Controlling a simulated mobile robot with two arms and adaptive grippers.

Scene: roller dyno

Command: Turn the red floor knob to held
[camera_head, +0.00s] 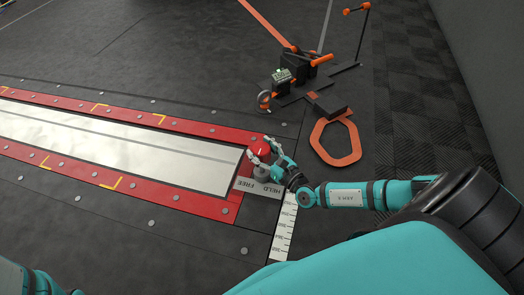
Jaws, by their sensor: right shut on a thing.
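The red floor knob (260,149) sits at the right end of the red-framed roller plate, on a grey base (261,172). A grey label plate (258,187) beside it reads HELD and FREE. My right gripper (259,153) reaches in from the right and is shut on the knob, with fingers on either side of it. The gripper partly covers the knob, and I cannot tell which word it points to. My left arm shows only as a piece at the lower left; its gripper is out of view.
The long metal plate (110,142) with its red bolted frame (70,172) runs left across the floor. A black and orange device (300,75) stands beyond the knob, with an orange ring (336,158) on the floor. A white ruler strip (284,232) lies nearer me. A wall (490,70) rises at right.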

